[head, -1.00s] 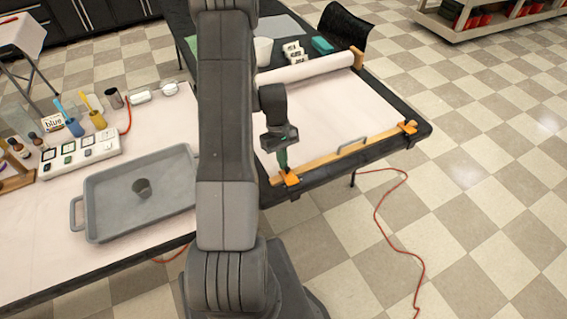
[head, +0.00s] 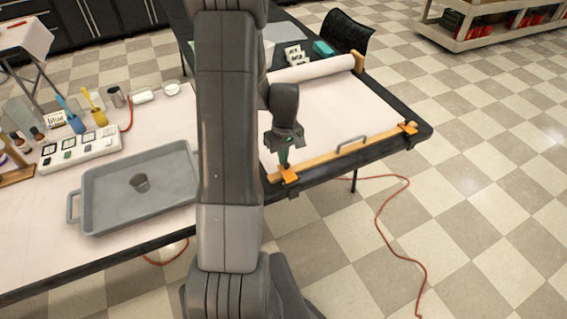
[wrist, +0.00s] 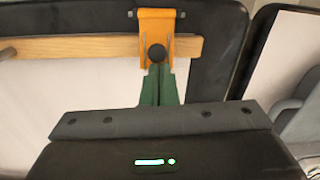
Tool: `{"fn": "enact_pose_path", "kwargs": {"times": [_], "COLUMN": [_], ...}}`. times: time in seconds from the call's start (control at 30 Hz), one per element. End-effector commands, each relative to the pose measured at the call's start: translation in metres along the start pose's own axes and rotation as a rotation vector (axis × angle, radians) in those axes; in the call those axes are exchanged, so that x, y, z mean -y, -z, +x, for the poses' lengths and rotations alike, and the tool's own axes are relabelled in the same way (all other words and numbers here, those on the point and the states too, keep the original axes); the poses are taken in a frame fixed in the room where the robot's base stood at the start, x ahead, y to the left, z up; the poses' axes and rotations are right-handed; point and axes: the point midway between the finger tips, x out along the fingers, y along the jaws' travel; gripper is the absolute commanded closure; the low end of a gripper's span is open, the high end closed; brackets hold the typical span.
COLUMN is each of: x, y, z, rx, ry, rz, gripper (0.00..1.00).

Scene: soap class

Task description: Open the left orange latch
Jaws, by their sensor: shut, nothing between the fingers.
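The left orange latch (head: 289,176) sits at the left end of a wooden bar (head: 325,157) along the near edge of the paper-covered table. In the wrist view the latch (wrist: 157,22) is clamped over the bar, with a round black knob (wrist: 157,53) at its lower end. My gripper (wrist: 158,75) has its green fingers together, with their tips at the knob; I cannot tell whether they touch it. In the head view my gripper (head: 284,160) is just behind the latch. A second orange latch (head: 409,128) is at the bar's right end.
A grey handle (head: 352,143) stands on the bar between the latches. A paper roll (head: 318,68) lies at the table's far side. A grey tray (head: 100,220) is on the left table. A red cable (head: 378,215) lies on the floor.

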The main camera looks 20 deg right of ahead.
Motion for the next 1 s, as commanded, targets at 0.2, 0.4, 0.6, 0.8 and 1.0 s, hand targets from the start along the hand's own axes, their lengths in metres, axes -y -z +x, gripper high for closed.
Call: {"fn": "enact_pose_path", "kwargs": {"times": [0.2,0.4,0.6,0.8,1.0], "x": [0.0,0.001,0.002,0.003,0.004], "y": [-0.009,-0.018,-0.025,-0.033,-0.041], "z": [0.0,-0.004,-0.006,-0.008,-0.009], "rx": [-0.156,-0.275,-0.383,-0.487,-0.59], "ry": [-0.019,-0.033,-0.045,-0.058,-0.07], "rz": [-0.002,-0.007,-0.011,-0.015,-0.02], "gripper": [1.0,1.0,1.0,1.0,1.0]}}
